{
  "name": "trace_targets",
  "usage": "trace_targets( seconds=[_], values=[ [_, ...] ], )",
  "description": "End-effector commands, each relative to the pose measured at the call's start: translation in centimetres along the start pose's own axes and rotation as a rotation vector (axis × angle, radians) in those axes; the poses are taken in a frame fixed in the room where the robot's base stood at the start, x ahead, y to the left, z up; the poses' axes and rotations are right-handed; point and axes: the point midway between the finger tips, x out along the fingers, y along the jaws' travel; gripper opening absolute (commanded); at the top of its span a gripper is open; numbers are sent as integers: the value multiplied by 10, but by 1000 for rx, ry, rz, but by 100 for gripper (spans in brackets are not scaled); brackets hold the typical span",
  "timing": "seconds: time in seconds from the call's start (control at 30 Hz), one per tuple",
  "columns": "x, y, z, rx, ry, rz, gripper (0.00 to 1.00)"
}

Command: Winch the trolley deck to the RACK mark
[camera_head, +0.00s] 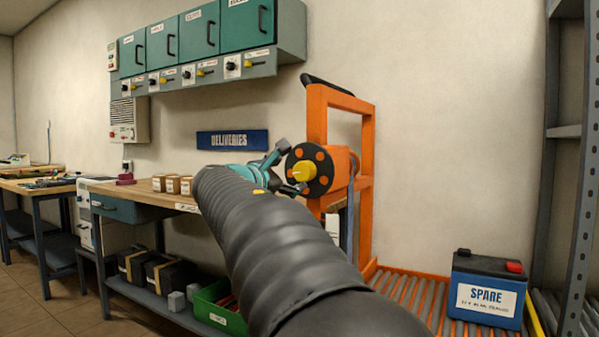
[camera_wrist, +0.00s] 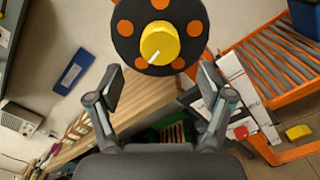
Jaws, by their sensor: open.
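The orange trolley (camera_head: 368,130) stands right of the workbench, with a tall frame and a roller deck (camera_head: 405,290) low down. Its winch has a black disc with orange dots and a yellow knob (camera_head: 304,171) bearing a white line; the knob also shows in the wrist view (camera_wrist: 160,44). My gripper (camera_head: 287,167) is just left of the disc. In the wrist view my gripper (camera_wrist: 160,85) is open and empty, its fingers apart below the knob, which lies ahead between them. I cannot make out a RACK mark. My arm hides part of the trolley's lower left.
A blue battery marked SPARE (camera_head: 486,290) sits at the right end of the rollers. A grey rack (camera_head: 578,170) stands far right. The workbench (camera_head: 140,192) carries small boxes (camera_head: 172,184). Teal cabinets (camera_head: 205,38) hang on the wall. A green crate (camera_head: 215,308) is below.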

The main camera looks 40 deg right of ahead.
Motion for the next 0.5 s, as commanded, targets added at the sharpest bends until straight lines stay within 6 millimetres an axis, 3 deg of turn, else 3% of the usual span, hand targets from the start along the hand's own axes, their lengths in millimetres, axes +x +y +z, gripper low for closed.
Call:
trace_targets(
  seconds=[0.3, 0.5],
  values=[
    [57, 0, 0, 0, 0, -3, 80],
    [76, 0, 0, 1, 1, -1, 80]
  ],
)
